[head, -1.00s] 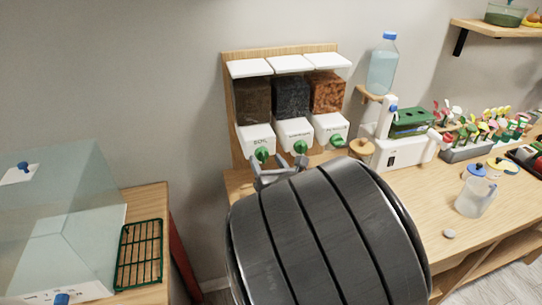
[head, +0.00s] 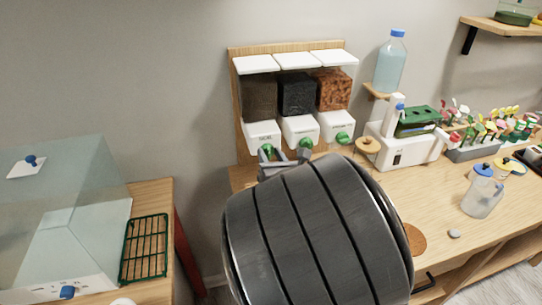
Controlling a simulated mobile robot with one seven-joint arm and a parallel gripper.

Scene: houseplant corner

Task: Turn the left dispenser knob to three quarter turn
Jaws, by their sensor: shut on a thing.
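The left dispenser knob (head: 266,149) is green and sits on the white front of the left dispenser (head: 261,134), which holds dark brown material. My gripper (head: 273,157) is at this knob and shut on it. The gripper's grey parts and my large dark arm link hide much of the grip and the knob's lower part. The knob's exact angle cannot be read. The middle green knob (head: 305,144) is close to the gripper's right side. The right green knob (head: 342,138) is clear of it.
The dispensers hang on a wooden backboard (head: 235,110) above a wooden table (head: 440,205). A water bottle (head: 390,66), a white machine (head: 400,150) and a clear jug (head: 481,198) stand to the right. A glass case (head: 60,220) and green rack (head: 145,248) are at left.

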